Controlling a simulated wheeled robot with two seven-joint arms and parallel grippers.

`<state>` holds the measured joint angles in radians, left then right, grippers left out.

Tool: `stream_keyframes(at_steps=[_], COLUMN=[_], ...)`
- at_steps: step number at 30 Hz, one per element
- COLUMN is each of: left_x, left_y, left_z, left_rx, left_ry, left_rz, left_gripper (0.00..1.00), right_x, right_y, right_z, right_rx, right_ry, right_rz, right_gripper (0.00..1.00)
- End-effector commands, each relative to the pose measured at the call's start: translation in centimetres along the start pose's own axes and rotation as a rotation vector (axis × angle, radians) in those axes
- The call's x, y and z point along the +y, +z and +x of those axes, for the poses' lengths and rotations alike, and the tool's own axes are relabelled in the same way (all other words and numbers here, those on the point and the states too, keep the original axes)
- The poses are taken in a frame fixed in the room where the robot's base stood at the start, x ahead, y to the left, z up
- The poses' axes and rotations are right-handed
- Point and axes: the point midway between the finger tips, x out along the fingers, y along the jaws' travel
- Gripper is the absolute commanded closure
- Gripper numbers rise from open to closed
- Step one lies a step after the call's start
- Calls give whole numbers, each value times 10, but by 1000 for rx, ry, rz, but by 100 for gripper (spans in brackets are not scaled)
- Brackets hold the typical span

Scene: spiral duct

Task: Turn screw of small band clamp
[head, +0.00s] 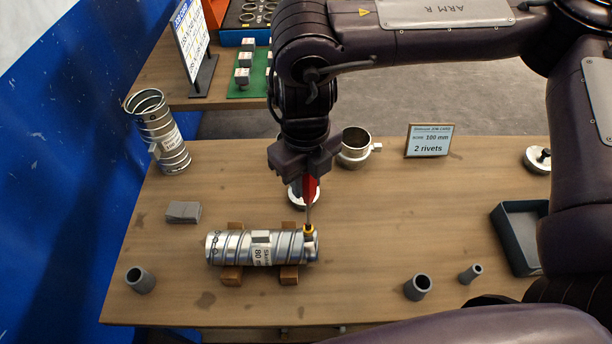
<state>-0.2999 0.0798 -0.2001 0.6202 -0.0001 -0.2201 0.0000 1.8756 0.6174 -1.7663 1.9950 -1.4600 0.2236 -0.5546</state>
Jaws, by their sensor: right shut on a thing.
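A silver spiral duct (228,248) marked 80 mm lies on its side across two wooden blocks. The small band clamp (312,246) appears to sit around its right end; its details are too small to tell. My right gripper (307,168) is above that end, pointing down and shut on a red-handled screwdriver (310,188). The screwdriver stands nearly upright. Its lower end meets a small yellow part (309,230) at the top of the clamp; whether it is seated in the screw I cannot tell. My left gripper is not in view.
A taller spiral duct (172,155) stands at the back left. A metal collar (356,150), a sign (428,140) and a dark tray (518,243) are to the right. Grey tubes (418,287) stand near the front edge. The table right of the duct is mostly clear.

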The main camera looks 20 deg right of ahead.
Motion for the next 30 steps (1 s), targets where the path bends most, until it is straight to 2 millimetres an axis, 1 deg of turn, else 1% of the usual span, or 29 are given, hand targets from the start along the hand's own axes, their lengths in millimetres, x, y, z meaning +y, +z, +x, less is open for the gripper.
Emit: stream_keyframes(at_steps=[12, 23, 26, 30], left_x=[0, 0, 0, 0], left_y=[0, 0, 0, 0], left_z=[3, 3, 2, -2], left_rx=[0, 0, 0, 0], left_ry=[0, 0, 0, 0], left_rz=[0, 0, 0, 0], left_gripper=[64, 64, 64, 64], right_x=[0, 0, 0, 1], right_y=[0, 0, 0, 0], right_z=[5, 5, 5, 4], right_rx=[-1, -1, 0, 0], right_ry=[0, 0, 0, 0], right_rz=[0, -1, -23, -123], right_gripper=[100, 100, 100, 100])
